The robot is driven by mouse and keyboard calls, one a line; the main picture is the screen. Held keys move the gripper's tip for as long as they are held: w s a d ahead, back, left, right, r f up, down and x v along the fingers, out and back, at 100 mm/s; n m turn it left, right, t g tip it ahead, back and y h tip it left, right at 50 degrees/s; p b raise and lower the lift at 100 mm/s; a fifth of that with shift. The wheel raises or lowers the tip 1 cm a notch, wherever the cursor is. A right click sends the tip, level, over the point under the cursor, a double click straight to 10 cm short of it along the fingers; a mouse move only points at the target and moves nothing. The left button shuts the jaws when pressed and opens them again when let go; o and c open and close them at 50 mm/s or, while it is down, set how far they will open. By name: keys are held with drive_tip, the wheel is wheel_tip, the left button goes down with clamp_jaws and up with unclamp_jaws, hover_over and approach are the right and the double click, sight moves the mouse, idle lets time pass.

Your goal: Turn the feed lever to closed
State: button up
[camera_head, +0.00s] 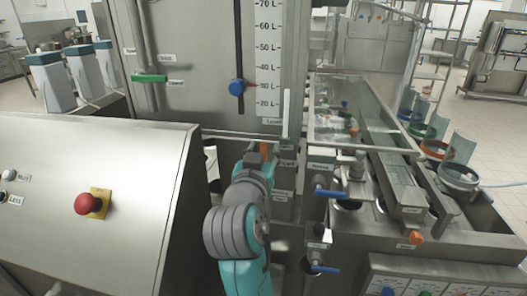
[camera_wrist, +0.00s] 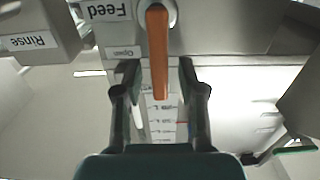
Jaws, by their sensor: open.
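My gripper (camera_wrist: 160,75) is open, with one dark finger on each side of the lever and a visible gap to both. In the head view only the orange tip of the lever (camera_head: 264,148) shows above my wrist; my fingers are hidden there.
A tank with a litre scale (camera_head: 268,60), blue knob (camera_head: 237,87) and green handle (camera_head: 149,78) rises behind. Blue-handled valves (camera_head: 331,193) stand close right of my arm. A panel with a red button (camera_head: 87,204) is at left. A "Rinse" block (camera_wrist: 35,38) is beside the lever.

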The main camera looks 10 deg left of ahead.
clamp_jaws()
drive_tip(key=shift+a+n, duration=0.15)
drive_tip(key=shift+n, duration=0.15)
drive_tip(key=a+n, duration=0.1)
drive_tip(key=n, duration=0.2)
drive_tip(key=shift+a+f+n, duration=0.25)
drive_tip(key=shift+a+n, duration=0.05)
drive_tip(key=shift+a, duration=0.05)
drive_tip(key=a+f+n, duration=0.3)
drive_tip(key=f+n, duration=0.2)
drive_tip(key=n, duration=0.8)
drive_tip(key=shift+a+n, duration=0.25)
drive_tip(key=shift+n, duration=0.15)
drive_tip(key=shift+w+f, duration=0.1)
drive_tip(key=shift+f, duration=0.05)
